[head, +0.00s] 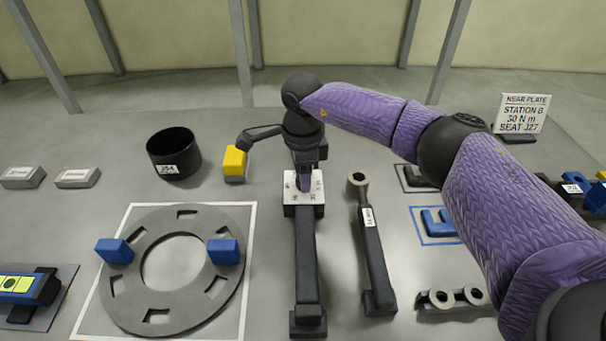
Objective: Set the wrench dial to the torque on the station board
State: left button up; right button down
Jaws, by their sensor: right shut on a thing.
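The torque wrench (306,250) lies lengthwise on the grey table in the middle, its dark handle toward me. Its white dial plate (291,198) is at the far end, with small marks too tiny to read. My right gripper (304,182) points down over the dial and is shut on the dial's knob, which the fingers mostly hide. The pointer's setting cannot be read. The station board (522,113) at the back right reads "NEAR PLATE, STATION 8, SEAT J27" and a torque in N m that looks like 30 or 50. My left gripper is out of view.
A second wrench-like tool (372,250) lies just right. The ring plate (160,310) with two blue blocks is left. A black cup (174,155) and a yellow block (235,161) stand behind. A holder with round holes (453,299) is front right.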

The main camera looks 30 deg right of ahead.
jog(key=shift+n, duration=1.1)
jog(key=shift+c, duration=1.4)
grip_release()
notch_tip(320, 180, up, 10)
jog(key=p, duration=0.1)
